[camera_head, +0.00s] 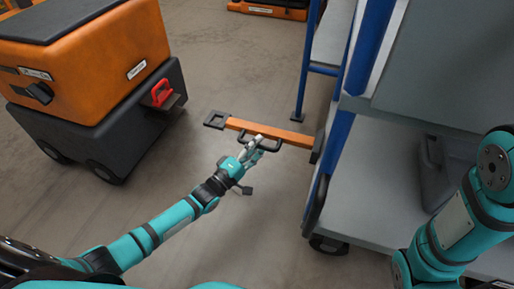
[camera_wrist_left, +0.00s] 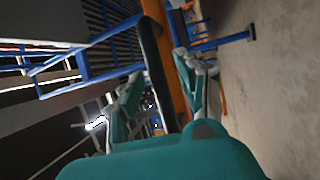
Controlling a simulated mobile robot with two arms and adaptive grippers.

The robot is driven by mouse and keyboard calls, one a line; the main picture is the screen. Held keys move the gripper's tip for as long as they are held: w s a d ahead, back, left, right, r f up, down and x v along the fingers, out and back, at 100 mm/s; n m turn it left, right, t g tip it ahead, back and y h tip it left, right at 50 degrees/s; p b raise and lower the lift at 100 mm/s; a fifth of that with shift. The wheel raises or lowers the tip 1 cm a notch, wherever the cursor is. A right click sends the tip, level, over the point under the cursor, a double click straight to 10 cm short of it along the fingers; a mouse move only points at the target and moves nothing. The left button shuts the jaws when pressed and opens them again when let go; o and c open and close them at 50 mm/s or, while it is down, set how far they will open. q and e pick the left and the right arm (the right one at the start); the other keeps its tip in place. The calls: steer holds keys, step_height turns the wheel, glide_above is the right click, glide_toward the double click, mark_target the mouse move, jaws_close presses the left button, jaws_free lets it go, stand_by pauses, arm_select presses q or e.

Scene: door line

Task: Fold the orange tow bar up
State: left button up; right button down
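The orange tow bar (camera_head: 290,135) sticks out from the blue-framed cart to the left, lowered and roughly level. It ends in a dark square loop (camera_head: 215,119). A black grab handle (camera_head: 277,146) is on its near side. My left gripper (camera_head: 256,146) is at this handle. In the left wrist view the fingers of my left gripper (camera_wrist_left: 158,80) stand apart, with the dark handle (camera_wrist_left: 154,60) between them and the orange bar (camera_wrist_left: 172,75) behind. I see no clear contact. My right arm is at the right; its gripper is out of view.
The cart (camera_head: 375,190) with grey shelves and blue posts stands at the right, its caster wheel (camera_head: 328,244) near the bar. An orange and black tugger (camera_head: 100,80) with a red hitch (camera_head: 161,92) stands at the left. Bare floor (camera_head: 240,70) lies between them.

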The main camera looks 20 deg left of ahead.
arm_select(q)
steer(key=shift+w+d, duration=0.1)
jaws_close()
stand_by(0.5)
